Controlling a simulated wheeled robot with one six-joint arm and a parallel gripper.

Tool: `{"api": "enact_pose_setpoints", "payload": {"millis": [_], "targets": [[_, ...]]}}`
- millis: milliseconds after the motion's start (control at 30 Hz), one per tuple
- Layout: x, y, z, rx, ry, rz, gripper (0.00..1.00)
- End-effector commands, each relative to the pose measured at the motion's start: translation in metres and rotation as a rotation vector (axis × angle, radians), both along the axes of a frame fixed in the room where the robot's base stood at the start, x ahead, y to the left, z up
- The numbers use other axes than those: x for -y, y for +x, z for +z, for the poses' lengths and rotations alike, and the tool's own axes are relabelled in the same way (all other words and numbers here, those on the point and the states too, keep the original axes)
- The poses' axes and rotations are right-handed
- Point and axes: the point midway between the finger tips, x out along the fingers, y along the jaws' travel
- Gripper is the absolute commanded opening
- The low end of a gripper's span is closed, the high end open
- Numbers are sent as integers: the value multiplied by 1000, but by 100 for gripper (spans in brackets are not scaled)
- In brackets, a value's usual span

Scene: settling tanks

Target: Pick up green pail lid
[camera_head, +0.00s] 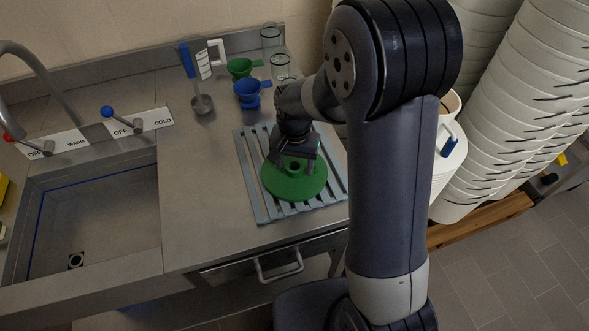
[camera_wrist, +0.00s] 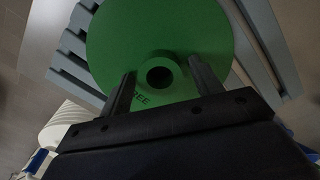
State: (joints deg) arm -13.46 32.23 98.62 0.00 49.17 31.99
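The green pail lid (camera_head: 288,187) is a round disc with a raised round knob that has a dark hole in its top. It lies on a grey slatted rack on the steel counter. It also fills the upper middle of the wrist view (camera_wrist: 200,30). My gripper (camera_head: 296,160) is right over the lid, pointing down. In the wrist view its two fingers (camera_wrist: 160,85) stand on either side of the knob, and small gaps seem to show between fingers and knob. Part of the lid is hidden behind the gripper.
The slatted rack (camera_head: 253,191) lies near the counter's front edge. Behind it stand a green funnel (camera_head: 240,68), a blue funnel (camera_head: 248,92), clear glasses (camera_head: 270,38) and a ladle (camera_head: 202,103). A sink (camera_head: 95,215) is left. Stacked white pails (camera_head: 520,90) stand right.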

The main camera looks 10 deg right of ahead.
Motion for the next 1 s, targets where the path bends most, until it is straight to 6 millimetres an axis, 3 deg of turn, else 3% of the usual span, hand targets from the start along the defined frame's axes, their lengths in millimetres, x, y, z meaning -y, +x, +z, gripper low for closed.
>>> {"api": "enact_pose_setpoints", "payload": {"millis": [533, 833, 1000], "targets": [[0, 0, 0, 0, 0, 0, 16], [0, 1, 4, 3, 1, 0, 15], [0, 1, 27, 8, 2, 0, 15]]}}
